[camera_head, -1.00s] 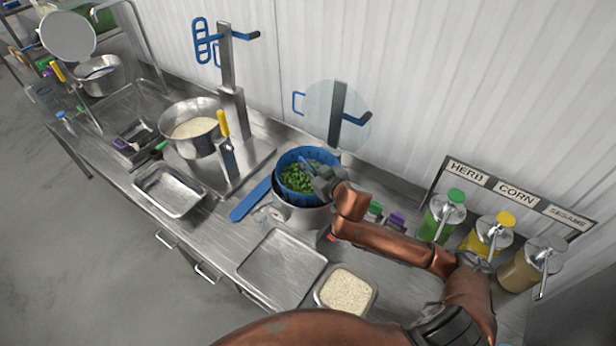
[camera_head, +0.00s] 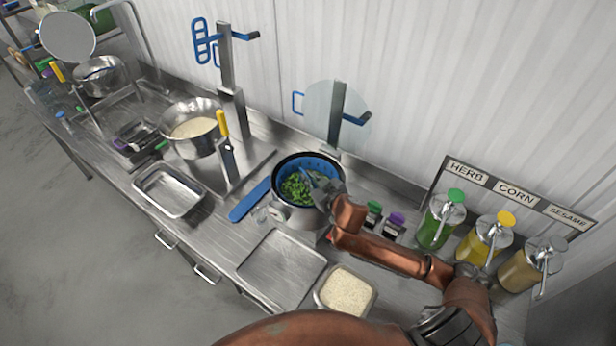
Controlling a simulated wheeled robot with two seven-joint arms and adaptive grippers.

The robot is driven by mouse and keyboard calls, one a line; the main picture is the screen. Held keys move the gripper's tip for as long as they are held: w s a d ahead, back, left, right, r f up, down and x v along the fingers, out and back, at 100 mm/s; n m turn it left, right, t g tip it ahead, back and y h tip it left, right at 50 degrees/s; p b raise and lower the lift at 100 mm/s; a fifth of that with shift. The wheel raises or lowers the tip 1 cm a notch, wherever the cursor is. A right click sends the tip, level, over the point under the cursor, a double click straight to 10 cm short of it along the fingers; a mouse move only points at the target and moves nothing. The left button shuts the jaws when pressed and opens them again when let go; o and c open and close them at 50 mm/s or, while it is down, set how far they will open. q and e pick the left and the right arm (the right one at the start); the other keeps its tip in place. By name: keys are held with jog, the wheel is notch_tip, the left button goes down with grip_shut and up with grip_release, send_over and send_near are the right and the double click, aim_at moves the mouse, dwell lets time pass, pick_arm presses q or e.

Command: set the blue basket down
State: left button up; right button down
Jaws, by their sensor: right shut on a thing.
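The blue basket (camera_head: 318,165) with green vegetables (camera_head: 296,187) in it sits down inside a round metal pot (camera_head: 300,216) with a dark rim on the counter. My right gripper (camera_head: 318,184) is at the basket's right side, shut on it, with its fingers reaching over the greens. The fingertips are partly hidden among the greens and the basket. My left gripper is not in view.
A blue paddle (camera_head: 248,201) lies left of the pot. An empty metal tray (camera_head: 281,268) and a rice container (camera_head: 346,291) are in front. Green, yellow and tan pump bottles (camera_head: 489,240) stand at right. A steel pan (camera_head: 192,128) stands at left.

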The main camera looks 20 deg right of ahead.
jog(key=shift+w+f, duration=0.1)
jog(key=shift+f, duration=0.15)
jog(key=c, duration=2.1)
grip_release()
jog(key=shift+f, duration=0.15)
jog(key=shift+r, duration=0.35)
jog(key=v, duration=1.2)
jog(key=shift+r, duration=0.3)
